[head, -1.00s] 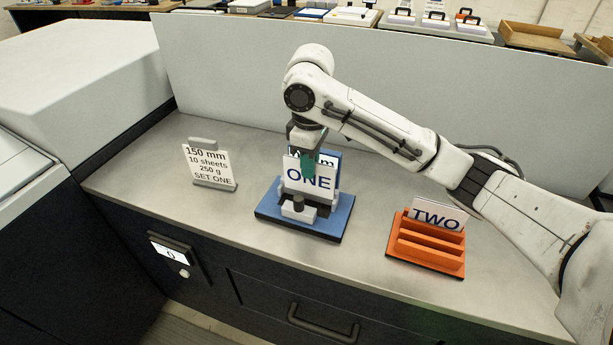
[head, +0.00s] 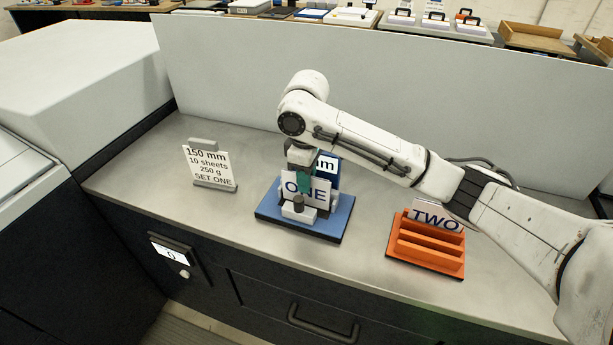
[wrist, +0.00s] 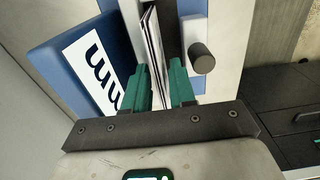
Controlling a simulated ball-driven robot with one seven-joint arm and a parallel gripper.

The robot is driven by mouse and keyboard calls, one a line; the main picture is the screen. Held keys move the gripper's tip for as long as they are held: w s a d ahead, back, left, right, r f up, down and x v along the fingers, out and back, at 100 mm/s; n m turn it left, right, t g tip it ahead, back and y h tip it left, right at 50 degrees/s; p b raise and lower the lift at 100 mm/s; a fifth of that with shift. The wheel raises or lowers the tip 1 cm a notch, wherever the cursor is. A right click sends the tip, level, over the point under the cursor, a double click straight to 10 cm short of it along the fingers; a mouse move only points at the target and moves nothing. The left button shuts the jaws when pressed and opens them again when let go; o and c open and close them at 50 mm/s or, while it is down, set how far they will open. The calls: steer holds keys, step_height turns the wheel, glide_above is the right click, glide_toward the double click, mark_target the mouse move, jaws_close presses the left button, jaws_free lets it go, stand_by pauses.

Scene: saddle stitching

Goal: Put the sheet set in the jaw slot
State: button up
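The sheet set (head: 321,191) is a white upright stack marked ONE. It stands in the blue jaw fixture (head: 328,228), in front of a blue board marked "mm" (head: 328,168). Its lower edge is hidden behind the grey front block and dark knob (head: 297,204), so I cannot tell how deep it sits in the slot. My gripper (head: 304,183) points down at its top.
An orange rack (head: 428,246) at the right holds a sheet set marked TWO (head: 436,216). A grey stand at the left carries a card (head: 208,166) reading 150 mm, 10 sheets, 250 g, SET ONE. A pale panel (head: 230,75) rises behind the bench. The bench between fixture and card is clear.

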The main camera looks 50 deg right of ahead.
steer(key=shift+o, duration=1.3)
steer(key=shift+r, duration=0.1)
step_height(320, 180, up, 12)
